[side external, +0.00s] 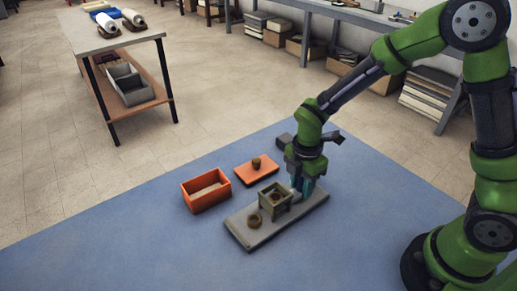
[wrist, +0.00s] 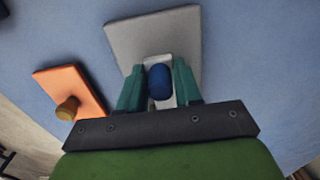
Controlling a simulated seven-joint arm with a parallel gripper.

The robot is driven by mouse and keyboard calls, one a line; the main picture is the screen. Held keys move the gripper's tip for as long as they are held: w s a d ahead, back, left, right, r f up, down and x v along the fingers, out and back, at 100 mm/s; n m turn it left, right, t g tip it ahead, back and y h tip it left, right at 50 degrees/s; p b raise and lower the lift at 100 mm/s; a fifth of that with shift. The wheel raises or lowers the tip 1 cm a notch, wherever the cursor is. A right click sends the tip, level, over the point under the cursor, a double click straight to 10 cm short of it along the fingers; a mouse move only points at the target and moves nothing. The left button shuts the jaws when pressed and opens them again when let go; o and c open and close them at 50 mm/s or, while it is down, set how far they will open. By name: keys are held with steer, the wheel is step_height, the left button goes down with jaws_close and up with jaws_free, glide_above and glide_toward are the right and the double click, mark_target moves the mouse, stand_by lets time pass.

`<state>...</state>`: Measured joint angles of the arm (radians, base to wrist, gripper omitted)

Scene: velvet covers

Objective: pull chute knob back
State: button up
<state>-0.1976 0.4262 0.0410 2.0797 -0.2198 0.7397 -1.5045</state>
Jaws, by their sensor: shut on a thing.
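The chute knob is a dark blue rounded piece (wrist: 159,83) on a pale strip (wrist: 152,62), seen in the wrist view. My gripper (wrist: 158,76) has its teal fingers closed on both sides of the knob. In the side external view my gripper (side external: 302,188) points down at the right part of a grey slab (side external: 256,236), just behind a small olive box-like chute (side external: 272,200). The knob is hidden there by the fingers. A brown ring (side external: 254,220) lies on the slab in front of the chute.
An open orange box (side external: 206,199) stands left of the slab. An orange lid with a brown knob (side external: 256,163) lies flat behind the slab; it also shows in the wrist view (wrist: 68,92). The blue mat is clear in front.

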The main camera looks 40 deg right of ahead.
steer(key=shift+d, duration=1.9)
steer(key=o, duration=1.5)
steer(key=shift+r, duration=3.5)
steer(key=s+r+m+t, duration=0.2)
steer(key=s+r+m, duration=0.1)
steer(key=r+m, duration=0.2)
steer(key=s+r+m+t+y, duration=0.1)
steer(key=s+r+m, duration=0.3)
steer(key=m, duration=0.5)
steer(key=s+d+r+m+t+y, duration=0.1)
steer(key=s+r+m+t, duration=0.3)
steer(key=r+m, duration=0.2)
steer(key=shift+s+d+m, duration=0.1)
steer(key=shift+s+m, duration=0.1)
steer(key=shift+m, duration=0.8)
